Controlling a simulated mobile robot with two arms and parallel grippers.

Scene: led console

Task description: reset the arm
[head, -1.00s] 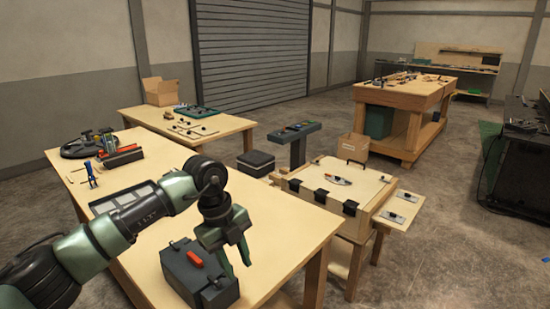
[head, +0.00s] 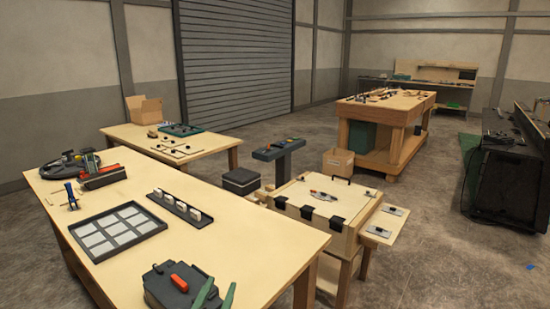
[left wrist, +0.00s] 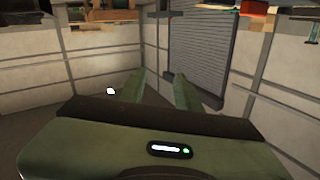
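My left gripper (head: 220,283) shows only by its two green fingers at the bottom edge of the head view. They are apart with nothing between them. They stand in front of a dark box with a red handle (head: 180,287) on the near wooden table; whether they touch it I cannot tell. In the left wrist view the fingers of my left gripper (left wrist: 157,82) are also spread and empty, with walls and a grey shutter beyond. The rest of my left arm is out of the head view. My right gripper is in neither view.
The near table (head: 240,245) also holds a framed panel tray (head: 118,230) and a black strip with white blocks (head: 180,208). A dark console on a pedestal (head: 280,149) and a wooden case with black latches (head: 318,200) stand to the right. The table's middle is clear.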

